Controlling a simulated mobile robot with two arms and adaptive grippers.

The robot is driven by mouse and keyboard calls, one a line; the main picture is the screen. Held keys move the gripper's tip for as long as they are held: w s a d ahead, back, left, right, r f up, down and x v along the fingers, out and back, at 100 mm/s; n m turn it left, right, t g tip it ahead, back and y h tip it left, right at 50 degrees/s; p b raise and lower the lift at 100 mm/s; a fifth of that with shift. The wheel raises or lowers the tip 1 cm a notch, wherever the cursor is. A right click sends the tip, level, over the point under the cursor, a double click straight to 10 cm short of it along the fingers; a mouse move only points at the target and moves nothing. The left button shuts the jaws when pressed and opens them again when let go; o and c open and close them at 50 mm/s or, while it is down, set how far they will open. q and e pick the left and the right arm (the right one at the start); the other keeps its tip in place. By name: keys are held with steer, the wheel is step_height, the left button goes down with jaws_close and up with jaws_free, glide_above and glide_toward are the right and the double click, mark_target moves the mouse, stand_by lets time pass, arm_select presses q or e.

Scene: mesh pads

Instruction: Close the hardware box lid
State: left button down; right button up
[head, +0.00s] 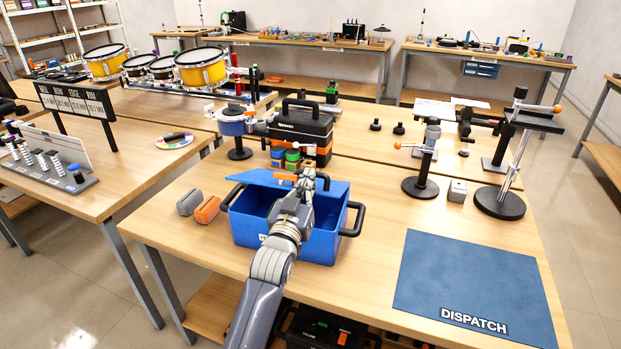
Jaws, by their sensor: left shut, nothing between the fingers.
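The blue hardware box (326,240) stands on the wooden table. Its front wall carries a partly hidden white label, and dark handles show at its sides. Its blue lid (256,179) is open, raised at the far side of the box, with an orange part near its upper edge. My left gripper (308,178) is shut and empty over the box, in front of the lid. I cannot tell whether it touches the lid. My left arm hides part of the box's opening and front. My right gripper is not in view.
Grey and orange cases (207,210) lie left of the box. A black case (300,128) and small coloured blocks stand behind it. A blue DISPATCH mat (470,285) lies clear at the right. Stands with black bases (420,188) rise at the back right.

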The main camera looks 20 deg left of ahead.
arm_select(q)
steer(key=f, duration=0.1)
steer(key=s+f, duration=0.1)
steer(key=s+f+b, duration=0.1)
steer(key=shift+f, duration=0.35)
steer(key=shift+s+d+f+b, duration=0.1)
steer(key=shift+s+f+b, duration=0.1)
steer(key=shift+f, duration=0.3)
steer(key=shift+s+f+b, duration=0.1)
steer(key=shift+f+b, duration=0.05)
steer(key=shift+f, duration=0.45)
